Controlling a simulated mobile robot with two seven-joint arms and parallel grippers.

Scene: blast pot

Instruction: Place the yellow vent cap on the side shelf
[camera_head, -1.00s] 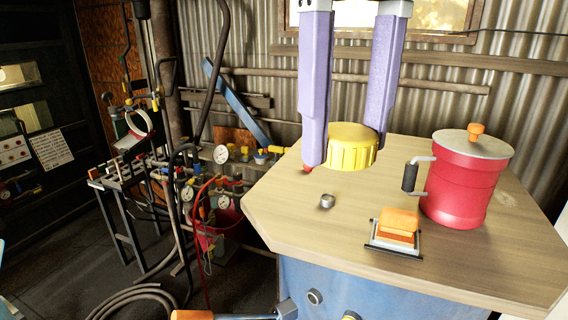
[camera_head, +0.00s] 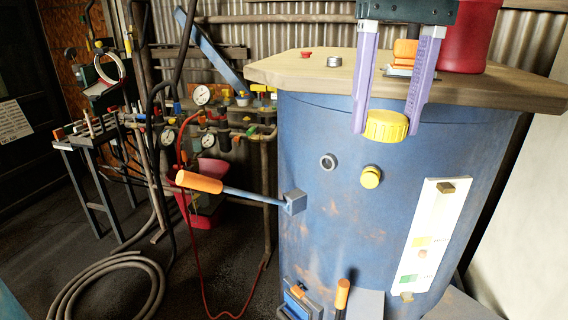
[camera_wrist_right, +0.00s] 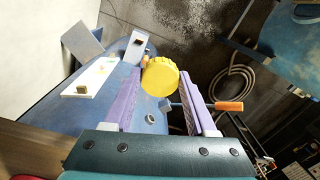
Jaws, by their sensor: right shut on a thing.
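The yellow vent cap (camera_head: 386,126) is a ribbed disc held between the fingertips of my right gripper (camera_head: 388,120). It hangs in front of the blue pot's upper wall, just below the wooden top's edge. In the right wrist view the cap (camera_wrist_right: 160,77) sits between the purple fingers (camera_wrist_right: 160,100), clear of the surfaces around it. My left gripper is not in view.
An orange handle (camera_head: 342,293) stands beside the plate. The wooden top (camera_head: 300,68) holds a red canister (camera_head: 468,40).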

